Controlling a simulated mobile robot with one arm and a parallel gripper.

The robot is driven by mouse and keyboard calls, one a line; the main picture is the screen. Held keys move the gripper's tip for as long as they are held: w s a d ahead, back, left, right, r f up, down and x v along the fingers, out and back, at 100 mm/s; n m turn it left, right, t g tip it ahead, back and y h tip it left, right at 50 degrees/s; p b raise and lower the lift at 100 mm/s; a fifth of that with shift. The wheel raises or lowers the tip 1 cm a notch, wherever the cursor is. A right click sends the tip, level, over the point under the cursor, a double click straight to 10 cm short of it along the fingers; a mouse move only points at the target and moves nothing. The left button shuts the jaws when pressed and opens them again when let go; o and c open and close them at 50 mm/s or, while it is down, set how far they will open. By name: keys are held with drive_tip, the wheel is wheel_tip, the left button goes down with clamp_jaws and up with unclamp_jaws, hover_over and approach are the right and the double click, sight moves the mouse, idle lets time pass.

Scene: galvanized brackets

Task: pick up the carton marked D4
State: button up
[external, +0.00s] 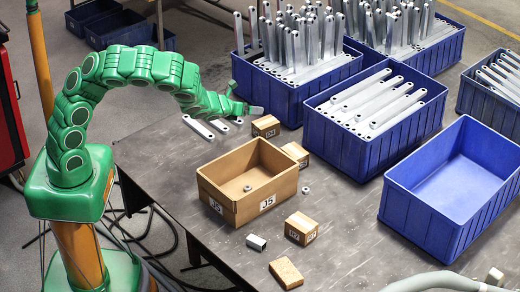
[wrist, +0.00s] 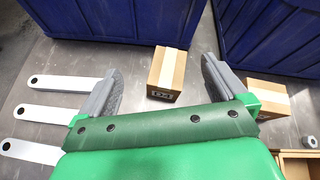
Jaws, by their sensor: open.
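My gripper (external: 247,101) is open and empty at the far side of the table, by the blue bins. In the wrist view its two grey fingers (wrist: 161,66) stand apart, with a small taped carton (wrist: 170,68) in the gap between them.
An open cardboard box marked J5 (external: 215,192) stands mid-table. Flat metal brackets (external: 198,128) lie left of the carton. Blue bins, some full of brackets, line the back; an empty one (external: 400,205) is at right. A brown block (external: 286,272) lies near the front.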

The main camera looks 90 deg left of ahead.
sight(262, 126)
drive_tip(key=f+m, duration=0.1)
drive_tip(key=f, duration=0.1)
drive_tip(key=w+f+m+t, duration=0.1)
drive_tip(key=f+m, duration=0.1)
drive_tip(key=f+m+t, duration=0.1)
drive_tip(key=f, duration=0.1)
drive_tip(key=shift+w+f+m+h, duration=0.1)
drive_tip(key=shift+w+m+h, duration=0.25)
drive_tip(key=shift+m+h, duration=0.05)
drive_tip(key=shift+w+a+f, duration=0.3)
drive_tip(key=shift+w+f, duration=0.05)
drive_tip(key=shift+w, duration=0.05)
drive_tip(key=shift+w+a+f, duration=0.2)
drive_tip(key=shift+w+a, duration=0.2)
drive_tip(key=shift+w, duration=0.15)
drive_tip(key=shift+s+f+x, duration=0.15)
drive_tip(key=shift+f+x, duration=0.05)
drive_tip(key=shift+x, duration=0.7)
drive_tip(key=shift+s+f+x, duration=0.1)
drive_tip(key=shift+f+x, duration=0.05)
drive_tip(key=shift+x, duration=1.55)
drive_tip(key=shift+r, duration=0.15)
drive_tip(key=c, duration=1.2)
